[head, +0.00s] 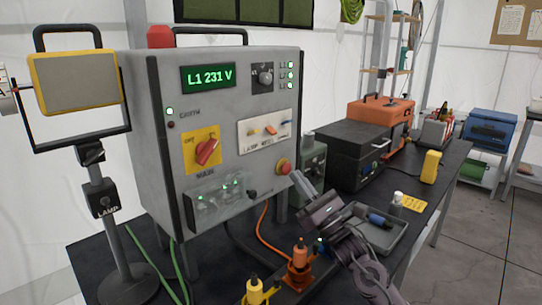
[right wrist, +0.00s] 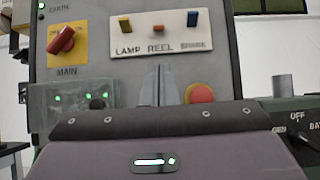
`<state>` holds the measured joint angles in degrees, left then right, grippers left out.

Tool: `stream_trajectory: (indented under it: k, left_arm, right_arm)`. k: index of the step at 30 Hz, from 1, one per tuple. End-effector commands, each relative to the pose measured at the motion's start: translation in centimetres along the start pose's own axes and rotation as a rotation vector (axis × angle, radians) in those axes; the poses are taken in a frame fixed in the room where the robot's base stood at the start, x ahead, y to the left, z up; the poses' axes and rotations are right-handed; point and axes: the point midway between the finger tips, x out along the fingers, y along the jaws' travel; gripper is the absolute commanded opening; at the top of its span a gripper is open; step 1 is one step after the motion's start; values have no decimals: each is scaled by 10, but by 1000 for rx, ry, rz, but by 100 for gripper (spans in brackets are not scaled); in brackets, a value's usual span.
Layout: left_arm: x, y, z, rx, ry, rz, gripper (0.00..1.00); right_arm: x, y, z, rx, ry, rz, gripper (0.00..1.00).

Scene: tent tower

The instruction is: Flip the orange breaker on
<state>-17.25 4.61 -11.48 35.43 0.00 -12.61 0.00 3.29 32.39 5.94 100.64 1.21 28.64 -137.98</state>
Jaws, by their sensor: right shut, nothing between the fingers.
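The orange breaker (head: 271,130) is the middle of three small levers on a white plate (head: 246,140) on the grey power cabinet (head: 225,95). In the right wrist view the orange breaker (right wrist: 159,27) sits above the word REEL, between a yellow lever (right wrist: 125,25) and a blue one (right wrist: 191,18). It looks shorter than those two. My right gripper (head: 298,178) is in front of the cabinet, below and right of the plate. Its fingers (right wrist: 158,72) are shut and empty, pointing up toward the panel, apart from the breaker. My left gripper is not in view.
A red main switch (head: 207,151) is left of the plate; a red stop button (head: 283,167) is close to my right fingers. An orange plug (head: 299,262) and a yellow plug (head: 257,291) stand below. A grey tray (head: 392,240) is right of my gripper.

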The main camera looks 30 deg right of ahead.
Motion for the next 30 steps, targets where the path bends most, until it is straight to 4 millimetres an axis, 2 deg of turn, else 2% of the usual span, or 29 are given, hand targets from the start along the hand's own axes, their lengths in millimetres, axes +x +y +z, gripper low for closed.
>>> stream_trajectory:
  k: [11,14,24,30]
  left_arm:
    - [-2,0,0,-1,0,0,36]
    - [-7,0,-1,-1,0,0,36]
    - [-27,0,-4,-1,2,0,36]
    - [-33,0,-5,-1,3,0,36]
  right_arm:
    - [4,0,2,1,-2,-1,0]
    - [15,0,3,1,-3,-1,0]
    - [76,0,4,2,-4,-1,0]
    - [97,0,2,1,-1,-1,0]
